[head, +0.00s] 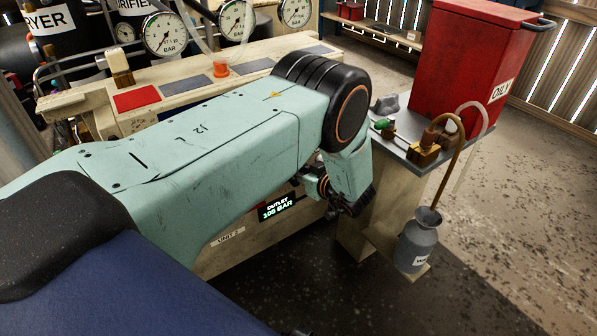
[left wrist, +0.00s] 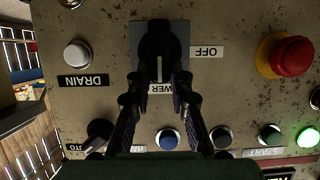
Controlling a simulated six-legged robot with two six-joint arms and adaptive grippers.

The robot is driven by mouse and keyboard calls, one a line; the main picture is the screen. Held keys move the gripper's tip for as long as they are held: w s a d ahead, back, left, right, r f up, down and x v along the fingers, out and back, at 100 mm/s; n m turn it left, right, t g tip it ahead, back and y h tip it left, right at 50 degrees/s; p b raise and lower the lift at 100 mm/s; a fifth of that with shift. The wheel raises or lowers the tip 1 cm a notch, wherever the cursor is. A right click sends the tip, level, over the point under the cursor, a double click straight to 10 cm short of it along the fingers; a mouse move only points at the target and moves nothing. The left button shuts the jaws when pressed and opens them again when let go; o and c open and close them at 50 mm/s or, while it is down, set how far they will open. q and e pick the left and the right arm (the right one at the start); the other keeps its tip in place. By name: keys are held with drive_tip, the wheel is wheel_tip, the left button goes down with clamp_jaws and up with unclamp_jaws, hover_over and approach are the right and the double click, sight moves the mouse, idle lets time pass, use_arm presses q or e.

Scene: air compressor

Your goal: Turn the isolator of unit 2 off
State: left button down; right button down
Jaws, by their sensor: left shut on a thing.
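In the left wrist view, the isolator (left wrist: 160,48) is a black rotary knob on a grey square plate on a scuffed panel. Its white line points down the picture toward a partly hidden label ending in "WER". An upside-down OFF label (left wrist: 207,51) is right of the knob. My left gripper (left wrist: 161,80) is shut on the knob's lower part, one finger on each side. In the head view my left arm reaches across and its gripper (head: 343,203) is mostly hidden at the panel. My right gripper is not in view.
Near the knob are a red mushroom button (left wrist: 291,56), a white DRAIN button (left wrist: 77,53), a black selector (left wrist: 99,130) and a lit green button (left wrist: 308,138). In the head view, a red OILY bin (head: 465,65) and grey can (head: 418,245) stand right; a bench edge lies behind my arm.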

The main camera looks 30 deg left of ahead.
sight(287, 177)
use_arm(q)
drive_tip(key=s+n+t+p, duration=0.1)
drive_tip(key=n+t, duration=0.1)
drive_tip(key=n, duration=0.1)
drive_tip(key=f+n+t+p, duration=0.1)
drive_tip(key=n+t, duration=0.1)
drive_tip(key=n, duration=0.1)
drive_tip(key=s+a+f+n+t+p, duration=0.1)
drive_tip(key=n+t, duration=0.1)
drive_tip(key=shift+s+n+h+p, duration=0.3)
drive_tip(key=shift+n+p, duration=0.05)
drive_tip(key=shift+n, duration=0.05)
drive_tip(key=shift+s+f+n+t+b, duration=0.1)
drive_tip(key=shift+f+n+t+b, duration=0.2)
drive_tip(key=shift+n, duration=0.7)
drive_tip(key=shift+a+f+n+t+y+b, duration=0.15)
drive_tip(key=shift+n+t+y+b, duration=0.15)
drive_tip(key=shift+n, duration=0.3)
drive_tip(key=shift+d+f+n+t+y+b, duration=0.1)
drive_tip(key=shift+f+n+t+y+b, duration=0.15)
drive_tip(key=shift+n, duration=0.35)
drive_tip(key=shift+r, duration=0.15)
drive_tip(key=c, duration=1.2)
unclamp_jaws()
